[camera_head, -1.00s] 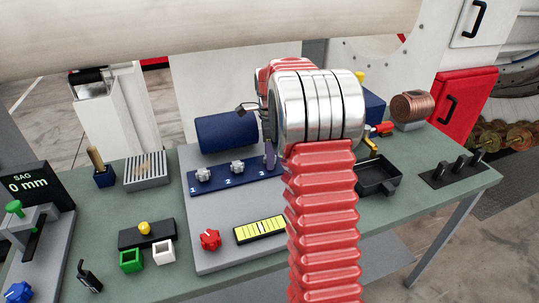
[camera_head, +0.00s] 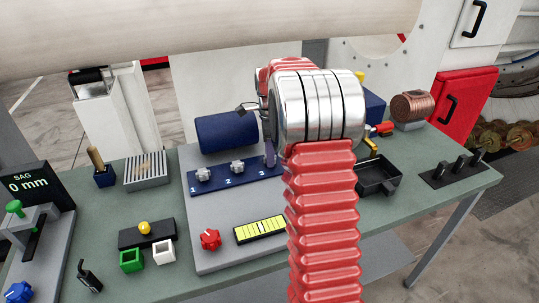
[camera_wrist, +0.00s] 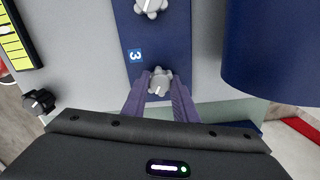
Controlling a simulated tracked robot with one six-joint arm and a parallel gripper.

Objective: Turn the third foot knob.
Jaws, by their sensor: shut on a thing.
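The blue foot strip (camera_head: 222,178) carries grey knobs beside the numbers 1, 2 and 3. The first knob (camera_head: 203,174) and the second knob (camera_head: 237,167) show in the head view. The third foot knob (camera_wrist: 159,82) shows in the wrist view, next to the label 3 (camera_wrist: 135,56). My gripper (camera_wrist: 160,94) has its two purple fingers on either side of that knob and is shut on it. In the head view my gripper (camera_head: 270,155) is seen small at the strip's right end, and my red arm hides the third knob there.
A black tray (camera_head: 378,176) lies right of my arm. The SAG display (camera_head: 32,184) reads 0 mm.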

